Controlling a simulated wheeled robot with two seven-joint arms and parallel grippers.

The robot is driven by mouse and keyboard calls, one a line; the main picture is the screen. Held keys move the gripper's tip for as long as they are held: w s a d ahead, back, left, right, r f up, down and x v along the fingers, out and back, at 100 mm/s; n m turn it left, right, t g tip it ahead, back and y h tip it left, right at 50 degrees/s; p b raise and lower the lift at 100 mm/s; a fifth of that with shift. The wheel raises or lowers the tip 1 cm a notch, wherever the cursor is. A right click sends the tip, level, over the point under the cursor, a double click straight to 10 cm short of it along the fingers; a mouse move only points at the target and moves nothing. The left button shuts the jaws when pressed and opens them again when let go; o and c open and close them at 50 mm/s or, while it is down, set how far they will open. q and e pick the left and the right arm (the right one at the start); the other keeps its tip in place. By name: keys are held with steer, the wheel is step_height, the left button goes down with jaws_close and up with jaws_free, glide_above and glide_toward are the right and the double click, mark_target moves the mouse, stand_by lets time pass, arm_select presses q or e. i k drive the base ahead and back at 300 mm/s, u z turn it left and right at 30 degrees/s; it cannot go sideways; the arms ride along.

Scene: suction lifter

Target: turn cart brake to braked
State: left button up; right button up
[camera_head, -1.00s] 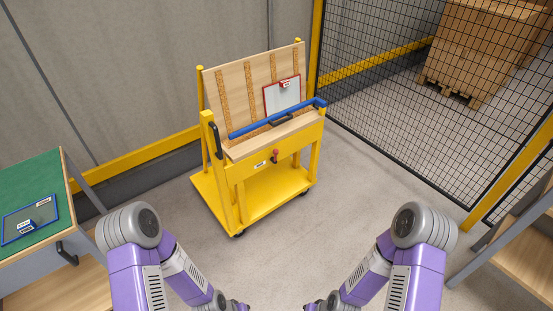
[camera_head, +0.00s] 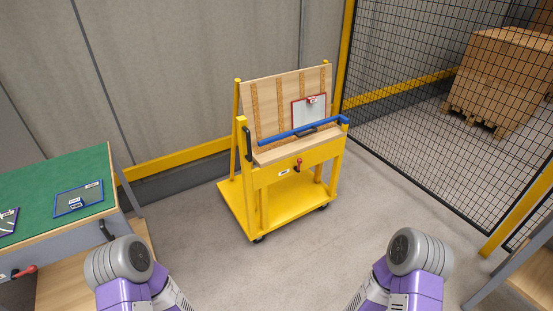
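A yellow cart (camera_head: 245,205) on casters stands ahead, in the middle of the head view. It carries a slanted wooden panel and a blue bar (camera_head: 300,131) across its front. A small red-knobbed lever (camera_head: 298,164), which may be the brake, sits on the yellow front board beside a small white label (camera_head: 284,172). The label is too small to read. My left and right arms show at the bottom edge, well short of the cart. Both grippers are below the picture.
A green-topped workbench (camera_head: 120,185) with framed plates (camera_head: 79,198) and a red lever (camera_head: 25,271) stands at left. A black mesh fence (camera_head: 420,110) closes the right side, with boxes behind it. A wooden shelf (camera_head: 535,275) stands at lower right. The floor between me and the cart is clear.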

mark_target(300, 161)
steer(key=u, duration=0.75)
steer(key=i, duration=1.35)
steer(key=z, duration=0.5)
steer(key=i, duration=1)
steer(key=z, duration=0.7)
steer(key=i, duration=0.4)
steer(key=u, duration=0.1)
